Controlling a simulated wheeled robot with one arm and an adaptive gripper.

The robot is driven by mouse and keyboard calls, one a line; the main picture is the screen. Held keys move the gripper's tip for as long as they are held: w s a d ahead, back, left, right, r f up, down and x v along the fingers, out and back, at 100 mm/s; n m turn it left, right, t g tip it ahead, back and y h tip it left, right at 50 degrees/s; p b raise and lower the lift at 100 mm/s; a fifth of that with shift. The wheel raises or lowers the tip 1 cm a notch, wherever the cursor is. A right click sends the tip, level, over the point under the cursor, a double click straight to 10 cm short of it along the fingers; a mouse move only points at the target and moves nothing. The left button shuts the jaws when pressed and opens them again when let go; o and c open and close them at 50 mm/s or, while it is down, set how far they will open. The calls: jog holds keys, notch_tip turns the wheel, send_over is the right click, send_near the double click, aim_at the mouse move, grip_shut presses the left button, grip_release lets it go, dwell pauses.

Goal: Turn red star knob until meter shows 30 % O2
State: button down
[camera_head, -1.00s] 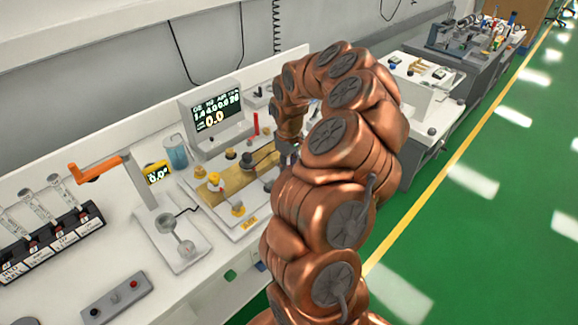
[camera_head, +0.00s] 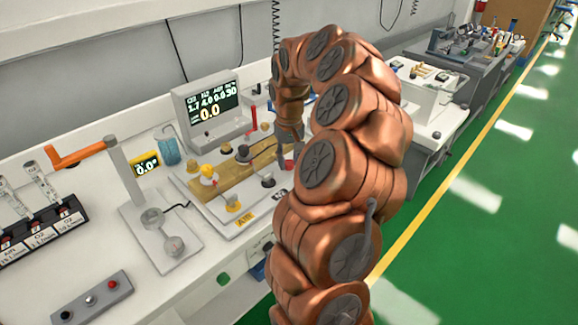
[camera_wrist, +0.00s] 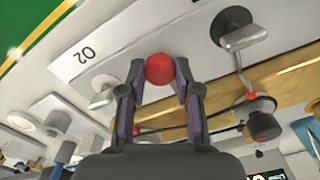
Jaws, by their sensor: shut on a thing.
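The red knob (camera_wrist: 160,69) sits between my fingertips in the wrist view, and its star shape cannot be made out. My gripper (camera_wrist: 160,80) is shut on it from both sides. In the head view my gripper (camera_head: 286,150) reaches down to the right end of the panel, and a bit of red (camera_head: 288,164) shows beside it. The meter (camera_head: 210,106) stands at the back of the panel. A tag marked O2 (camera_wrist: 87,53) lies beside the knob.
Several other knobs stand close by on the panel, including a yellow one (camera_head: 208,171) and a dark one (camera_head: 243,153). A grey lever (camera_wrist: 240,37) is near my fingers. An orange-handled stand (camera_head: 85,152) is at left. Green floor (camera_head: 480,230) is open at right.

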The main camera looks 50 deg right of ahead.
aim_at(289, 162)
jog(key=shift+m, duration=0.3)
jog(key=c, duration=0.8)
grip_release()
notch_tip(289, 162, up, 12)
dwell(0.7)
